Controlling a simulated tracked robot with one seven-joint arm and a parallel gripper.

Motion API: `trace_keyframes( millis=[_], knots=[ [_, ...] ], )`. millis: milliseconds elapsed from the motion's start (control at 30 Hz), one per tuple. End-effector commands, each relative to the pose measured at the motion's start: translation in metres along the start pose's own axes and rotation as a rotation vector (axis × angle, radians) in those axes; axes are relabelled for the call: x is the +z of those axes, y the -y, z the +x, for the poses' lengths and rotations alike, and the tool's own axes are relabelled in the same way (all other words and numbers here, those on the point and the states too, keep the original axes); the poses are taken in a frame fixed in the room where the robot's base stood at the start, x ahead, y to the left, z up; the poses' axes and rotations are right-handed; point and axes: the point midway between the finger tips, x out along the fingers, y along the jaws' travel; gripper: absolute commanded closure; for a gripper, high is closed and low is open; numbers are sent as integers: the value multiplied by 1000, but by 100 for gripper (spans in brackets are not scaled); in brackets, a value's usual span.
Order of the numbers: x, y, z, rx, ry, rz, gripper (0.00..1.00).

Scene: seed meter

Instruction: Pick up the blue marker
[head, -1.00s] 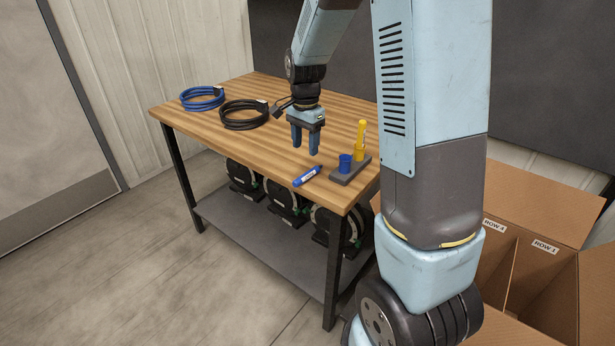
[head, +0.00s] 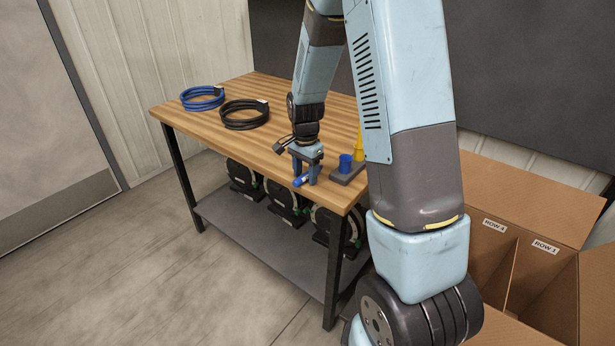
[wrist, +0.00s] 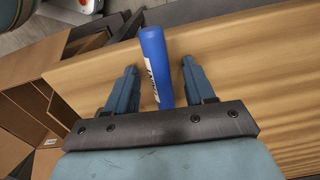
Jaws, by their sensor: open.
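The blue marker (head: 301,181) lies on the wooden table (head: 237,148) near its front right edge; my gripper partly hides it in the head view. In the wrist view the blue marker (wrist: 155,62) lies between the two fingers, with a white label on its side. My gripper (head: 305,177) is low over the table at the marker. In the wrist view my gripper (wrist: 160,78) is open, one finger on each side of the marker, with a gap on both sides.
A grey holder (head: 345,177) with a blue cup (head: 346,163) stands just right of my gripper, and a yellow marker (head: 359,146) stands behind. Blue (head: 202,98) and black (head: 244,114) cable coils lie at the left. Cardboard boxes (head: 530,210) stand at the right.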

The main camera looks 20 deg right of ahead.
Motion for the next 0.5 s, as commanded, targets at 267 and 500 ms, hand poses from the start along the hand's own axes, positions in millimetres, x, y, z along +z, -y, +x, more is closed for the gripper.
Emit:
trace_keyframes(
  millis=[267, 500],
  knots=[
    [0, 0, 0, 0, 0, 0, 55],
    [0, 0, 0, 0, 0, 0, 78]
  ],
)
